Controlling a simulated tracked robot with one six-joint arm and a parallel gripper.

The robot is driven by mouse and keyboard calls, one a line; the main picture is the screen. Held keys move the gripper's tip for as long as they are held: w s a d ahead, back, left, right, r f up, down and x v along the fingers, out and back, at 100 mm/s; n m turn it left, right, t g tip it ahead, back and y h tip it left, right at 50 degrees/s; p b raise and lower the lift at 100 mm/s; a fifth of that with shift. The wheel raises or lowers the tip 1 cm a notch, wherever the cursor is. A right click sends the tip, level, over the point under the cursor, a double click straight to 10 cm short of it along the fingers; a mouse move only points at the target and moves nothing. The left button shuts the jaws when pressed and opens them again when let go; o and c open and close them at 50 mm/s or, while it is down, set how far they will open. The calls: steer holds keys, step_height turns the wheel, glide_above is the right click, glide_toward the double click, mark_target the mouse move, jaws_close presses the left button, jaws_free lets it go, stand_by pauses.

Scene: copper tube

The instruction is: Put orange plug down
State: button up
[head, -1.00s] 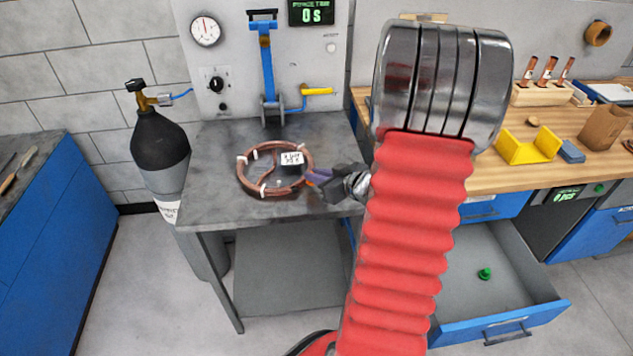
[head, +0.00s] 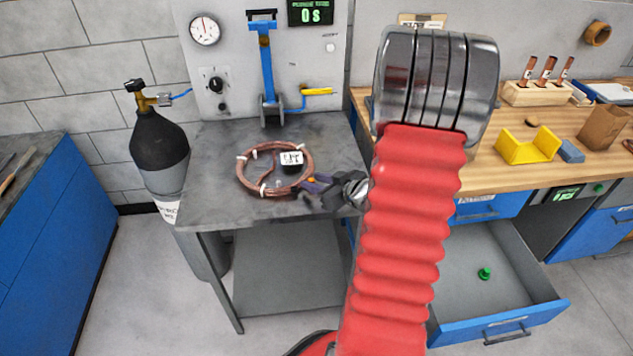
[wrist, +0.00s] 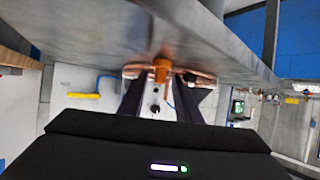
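The orange plug (wrist: 161,70) shows in the wrist view between the tips of my two dark fingers, which lie close against both its sides. In the head view only a small orange spot (head: 312,181) of it shows at my gripper (head: 314,185). My gripper is low over the grey metal bench (head: 215,200), just right of the copper tube coil (head: 245,180). I cannot tell whether the plug touches the bench top.
A blue clamp lever (head: 267,70) and yellow handle (head: 317,91) are behind. An open drawer (head: 500,325) with a green plug (head: 485,273) is at right. The bench's front left is clear.

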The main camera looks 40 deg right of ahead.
steer(key=v, duration=1.2)
stand_by(0.7)
steer(key=w+r+g+h, duration=0.2)
steer(key=w+r+h, duration=0.2)
steer(key=w+r, duration=0.2)
steer(key=a+r+m+g+h, duration=0.1)
steer(key=a+r+h, duration=0.1)
steer(key=a+r, duration=0.3)
steer(key=s+a+g+y, duration=0.1)
steer(key=s+a, duration=0.3)
steer(key=a, duration=0.4)
steer(key=s+a+r+g+y, duration=0.1)
steer(key=s+a+y, duration=0.2)
steer(key=a, duration=0.6)
steer(key=s+a+r+n+g+y, duration=0.1)
steer(key=s+a, duration=0.3)
steer(key=a, duration=0.5)
steer(key=shift+s+g+y, duration=0.3)
steer(key=shift+g+y, duration=0.3)
